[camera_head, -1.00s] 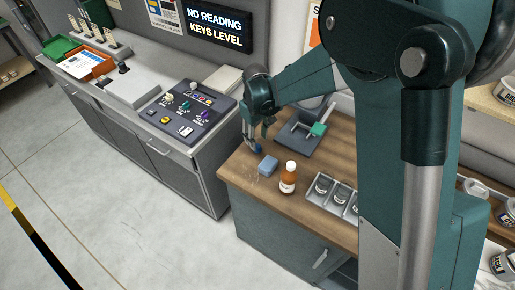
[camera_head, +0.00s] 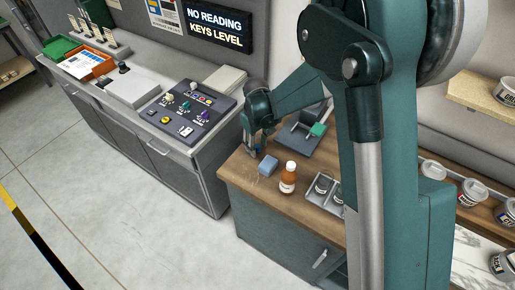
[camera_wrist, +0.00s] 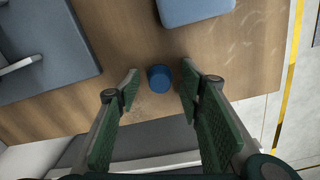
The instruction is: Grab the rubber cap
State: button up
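The rubber cap appears to be the small dark blue cylinder (camera_wrist: 160,78) lying on the wooden bench top in the wrist view. My gripper (camera_wrist: 159,83) is open, with one green fingertip on each side of the cap. A gap shows on both sides, so neither finger seems to touch it. How far the tips are above the bench is hard to tell. In the head view my gripper (camera_head: 255,147) points down near the bench's far left edge, and the cap is mostly hidden by the fingers.
A light blue block (camera_head: 267,166) lies close to the cap; it also shows in the wrist view (camera_wrist: 195,9). A brown bottle (camera_head: 288,179) and a grey rack of jars (camera_head: 338,209) stand to the right. A dark grey stand (camera_head: 299,137) is behind my gripper.

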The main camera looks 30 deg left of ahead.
aim_at(257, 146)
dwell(0.4)
jog(key=c, duration=0.8)
jog(key=shift+c, duration=0.2)
jog(key=shift+r, duration=0.2)
notch_tip(257, 146, up, 10)
jog(key=shift+f, duration=0.15)
dwell(0.5)
